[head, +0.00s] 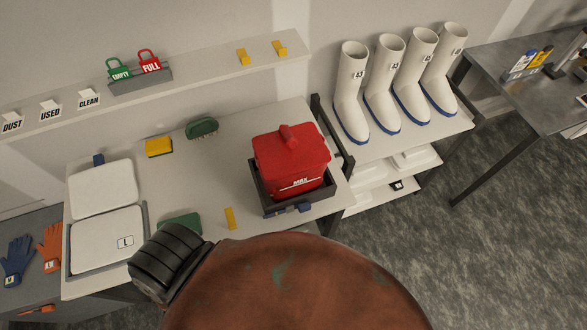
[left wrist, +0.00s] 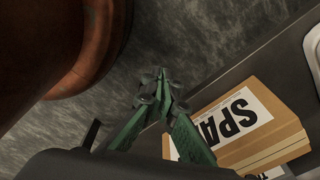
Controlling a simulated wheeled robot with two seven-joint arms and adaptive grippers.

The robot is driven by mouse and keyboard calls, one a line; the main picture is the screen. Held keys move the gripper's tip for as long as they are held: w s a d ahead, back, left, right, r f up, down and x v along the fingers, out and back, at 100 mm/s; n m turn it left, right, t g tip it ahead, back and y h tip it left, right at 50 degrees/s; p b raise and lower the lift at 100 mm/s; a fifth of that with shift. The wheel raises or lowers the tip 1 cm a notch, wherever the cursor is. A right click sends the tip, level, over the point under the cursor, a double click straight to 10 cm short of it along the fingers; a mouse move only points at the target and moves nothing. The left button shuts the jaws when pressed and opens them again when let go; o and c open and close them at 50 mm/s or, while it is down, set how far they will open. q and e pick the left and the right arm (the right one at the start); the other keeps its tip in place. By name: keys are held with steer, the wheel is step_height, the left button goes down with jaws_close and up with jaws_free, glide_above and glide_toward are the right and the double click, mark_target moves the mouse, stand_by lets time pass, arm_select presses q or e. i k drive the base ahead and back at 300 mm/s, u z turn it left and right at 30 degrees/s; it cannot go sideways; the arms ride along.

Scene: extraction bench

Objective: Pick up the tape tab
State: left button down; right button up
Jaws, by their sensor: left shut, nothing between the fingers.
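A small yellow strip, which looks like the tape tab (head: 230,218), lies flat on the light bench top (head: 225,150), left of the dark tray with the red container. Two similar yellow tabs (head: 243,57) sit on the wall shelf. My left gripper (left wrist: 162,82) shows in the left wrist view with its green fingers together and nothing between them. It hangs over grey floor beside a cardboard box, with no tab in that view. Neither gripper shows in the head view, where a rusty-brown rounded form hides the bench's front part.
A red container (head: 290,160) sits in a dark tray (head: 265,200). A yellow block (head: 159,147), green brushes (head: 202,128) and white lidded bins (head: 103,188) are on the bench. White boots (head: 350,90) stand at right. A cardboard box (left wrist: 240,125) is beside my left gripper.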

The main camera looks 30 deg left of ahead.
mark_target(230, 218)
steer(key=u, duration=0.1)
steer(key=k, duration=0.35)
steer(key=u, duration=1.6)
